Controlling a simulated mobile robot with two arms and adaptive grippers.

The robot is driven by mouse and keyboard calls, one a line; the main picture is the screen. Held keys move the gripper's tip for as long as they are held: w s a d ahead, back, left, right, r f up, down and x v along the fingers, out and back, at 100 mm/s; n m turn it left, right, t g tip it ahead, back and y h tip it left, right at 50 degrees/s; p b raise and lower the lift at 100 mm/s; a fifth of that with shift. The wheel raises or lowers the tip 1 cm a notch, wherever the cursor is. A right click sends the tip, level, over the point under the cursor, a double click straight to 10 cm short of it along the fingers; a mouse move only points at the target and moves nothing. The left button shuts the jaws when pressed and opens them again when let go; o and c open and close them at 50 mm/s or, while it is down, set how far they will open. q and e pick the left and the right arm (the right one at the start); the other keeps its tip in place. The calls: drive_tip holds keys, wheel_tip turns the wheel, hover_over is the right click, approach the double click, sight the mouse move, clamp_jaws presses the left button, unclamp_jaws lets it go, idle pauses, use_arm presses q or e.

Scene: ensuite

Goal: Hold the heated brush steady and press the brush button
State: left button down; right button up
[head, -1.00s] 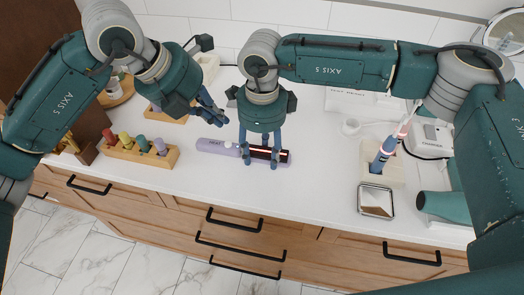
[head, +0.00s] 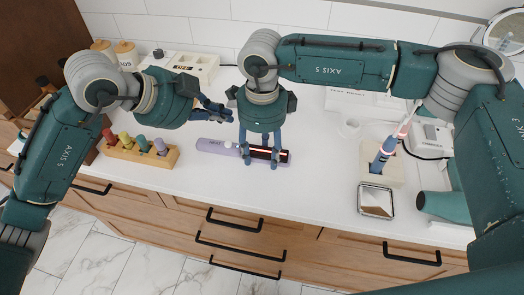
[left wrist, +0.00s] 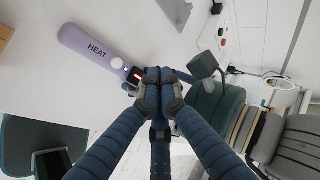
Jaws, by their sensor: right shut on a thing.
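The heated brush (head: 210,145) lies on the white counter. It has a lavender handle marked HEAT and a dark barrel with a red glow. Its round white button (left wrist: 117,63) shows clear of my fingers in the left wrist view, beside a small red-lit display. My right gripper (head: 260,162) points down and is shut on the barrel of the brush. My left gripper (head: 219,110) is behind and above the handle in the head view, apart from the button. Its fingers (left wrist: 158,78) are drawn together with nothing between them, and hide part of the barrel.
A wooden rack of coloured pegs (head: 140,152) stands left of the brush. A box marked OFF (head: 188,66) is at the back. A stand with a blue device (head: 382,155), a square mirror tray (head: 376,201) and a teal dryer (head: 445,206) are at the right.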

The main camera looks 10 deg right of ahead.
use_arm(q)
hover_over(227, 148)
drive_tip(key=shift+f, duration=3.1)
drive_tip(key=shift+f, duration=0.15)
drive_tip(key=shift+f, duration=0.3)
drive_tip(key=shift+f, duration=0.4)
drive_tip(key=shift+r, duration=0.85)
wheel_tip(227, 148, up, 6)
